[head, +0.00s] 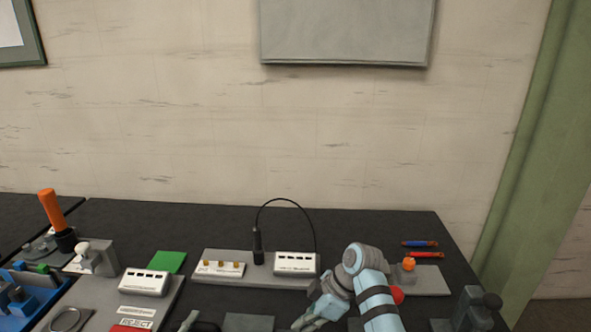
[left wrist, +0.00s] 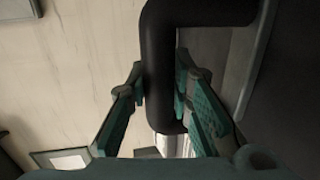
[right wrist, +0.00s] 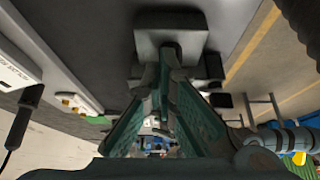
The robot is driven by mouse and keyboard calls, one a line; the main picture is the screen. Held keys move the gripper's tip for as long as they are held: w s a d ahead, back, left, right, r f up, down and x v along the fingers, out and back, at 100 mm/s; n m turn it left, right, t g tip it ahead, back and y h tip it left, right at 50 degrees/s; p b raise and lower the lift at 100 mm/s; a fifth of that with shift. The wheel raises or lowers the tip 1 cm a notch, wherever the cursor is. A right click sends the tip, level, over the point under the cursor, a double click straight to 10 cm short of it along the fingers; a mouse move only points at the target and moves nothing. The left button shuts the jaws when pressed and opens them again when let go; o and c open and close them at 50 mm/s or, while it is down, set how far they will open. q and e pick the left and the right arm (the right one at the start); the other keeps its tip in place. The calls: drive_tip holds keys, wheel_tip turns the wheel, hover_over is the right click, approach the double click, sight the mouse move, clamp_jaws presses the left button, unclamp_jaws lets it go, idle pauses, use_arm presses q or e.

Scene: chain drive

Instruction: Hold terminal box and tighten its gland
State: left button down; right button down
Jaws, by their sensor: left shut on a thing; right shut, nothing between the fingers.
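In the left wrist view my left gripper (left wrist: 160,78) is shut on a thick black bent part (left wrist: 160,55). The part turns a right angle at the top, and a pale piece shows past its lower end. I cannot tell whether it belongs to the terminal box. In the right wrist view my right gripper (right wrist: 168,65) is shut and empty, its tips in front of a grey block (right wrist: 155,35) with dark parts. I cannot tell whether they touch. In the head view one light-blue arm of mine bends down at the lower middle, its hand partly cut off by the bottom edge.
A white slotted box (head: 297,263) stands beside a black upright plug (head: 257,247) with an arching cable. Another slotted box (head: 146,282) and a green pad (head: 168,262) lie left. A dark block (head: 475,312) stands right. The rear of the dark table is mostly clear.

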drive_tip(key=shift+f, duration=1.35)
drive_tip(key=shift+s+a, duration=0.1)
drive_tip(key=shift+a, duration=0.15)
drive_tip(key=shift+s, duration=0.3)
drive_tip(key=shift+s+d+f, duration=0.1)
drive_tip(key=shift+s, duration=0.65)
drive_tip(key=shift+s, duration=0.1)
